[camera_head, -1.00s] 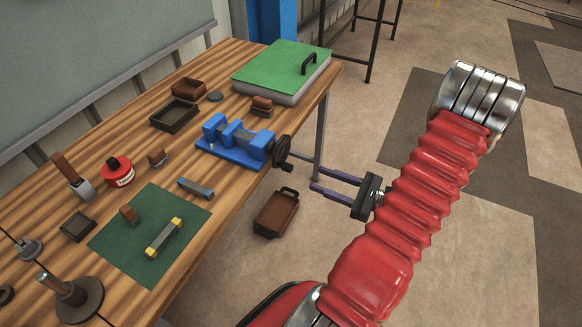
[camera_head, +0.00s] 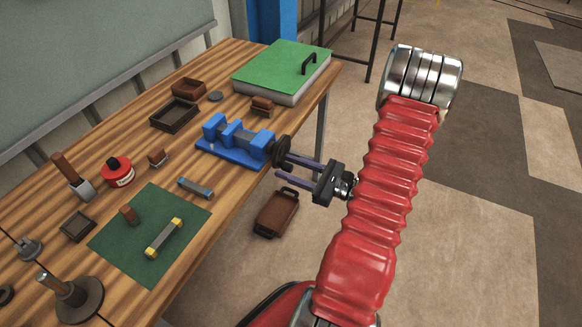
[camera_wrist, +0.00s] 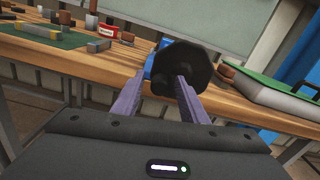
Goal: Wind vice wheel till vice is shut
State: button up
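The blue vice (camera_head: 232,142) sits on the wooden bench near its right edge, its jaws apart with a gap between them. Its dark round wheel (camera_head: 281,151) faces the bench edge and also shows in the wrist view (camera_wrist: 186,62), where it hides most of the vice. My gripper (camera_head: 282,166) is open, its two purple fingers pointing at the wheel. In the wrist view the fingertips (camera_wrist: 160,80) are at the lower part of the wheel, spread apart on either side of it. I cannot tell whether they touch it.
A green-topped box with a black handle (camera_head: 283,72) stands at the back right of the bench (camera_head: 215,205). Brown trays (camera_head: 174,115), a red tin (camera_head: 117,171) and a green mat (camera_head: 190,212) lie left of the vice. A brown case (camera_head: 276,213) is on the floor below my gripper.

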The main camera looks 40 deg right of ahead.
jog(key=shift+w, duration=0.1)
jog(key=shift+c, duration=0.4)
jog(key=c, duration=0.9)
jog(key=shift+d, duration=0.15)
grip_shut()
jog(key=shift+r+m, duration=0.15)
jog(key=shift+m, duration=0.35)
